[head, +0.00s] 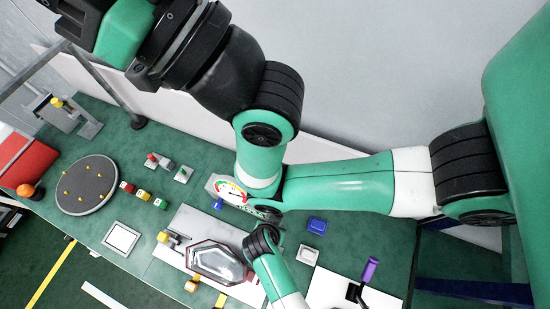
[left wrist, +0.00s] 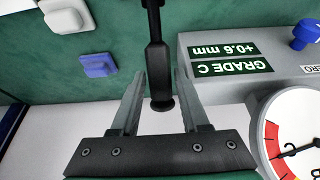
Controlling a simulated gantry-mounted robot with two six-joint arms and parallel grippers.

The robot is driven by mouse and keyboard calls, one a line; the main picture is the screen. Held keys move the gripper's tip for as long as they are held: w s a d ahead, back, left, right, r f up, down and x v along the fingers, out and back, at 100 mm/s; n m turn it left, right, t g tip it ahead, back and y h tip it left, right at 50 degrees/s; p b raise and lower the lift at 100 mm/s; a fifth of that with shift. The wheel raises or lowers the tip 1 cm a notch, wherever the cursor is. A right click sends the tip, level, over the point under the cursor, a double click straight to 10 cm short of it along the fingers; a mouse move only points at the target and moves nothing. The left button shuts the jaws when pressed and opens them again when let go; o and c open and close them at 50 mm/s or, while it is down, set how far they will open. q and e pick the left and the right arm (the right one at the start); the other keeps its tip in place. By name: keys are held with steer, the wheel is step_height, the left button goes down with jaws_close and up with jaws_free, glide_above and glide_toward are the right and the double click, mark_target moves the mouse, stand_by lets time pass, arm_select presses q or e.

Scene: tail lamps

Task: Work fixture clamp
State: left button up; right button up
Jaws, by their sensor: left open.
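A tail lamp (head: 218,262) with a clear, reddish cover lies on the pale fixture plate (head: 190,222) in the head view. A small clamp-like part with a yellow knob (head: 163,237) stands at its upper left. Orange (head: 192,285) and yellow (head: 221,300) parts sit along its lower side. In the left wrist view my left gripper (left wrist: 160,74) is open. A black rod with a flat end (left wrist: 156,70) shows between its fingers; I cannot tell whether they touch it. I cannot make out either gripper's fingers in the head view, where arm links cover part of the bench.
A dial gauge (head: 230,190) stands above the plate and also shows in the left wrist view (left wrist: 291,142). Blue (head: 316,225) and white (head: 308,254) blocks lie to the right. A round grey turntable (head: 86,186) and a white-framed pad (head: 121,238) are at the left.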

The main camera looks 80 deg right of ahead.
arm_select(q)
jaws_close()
stand_by(1.3)
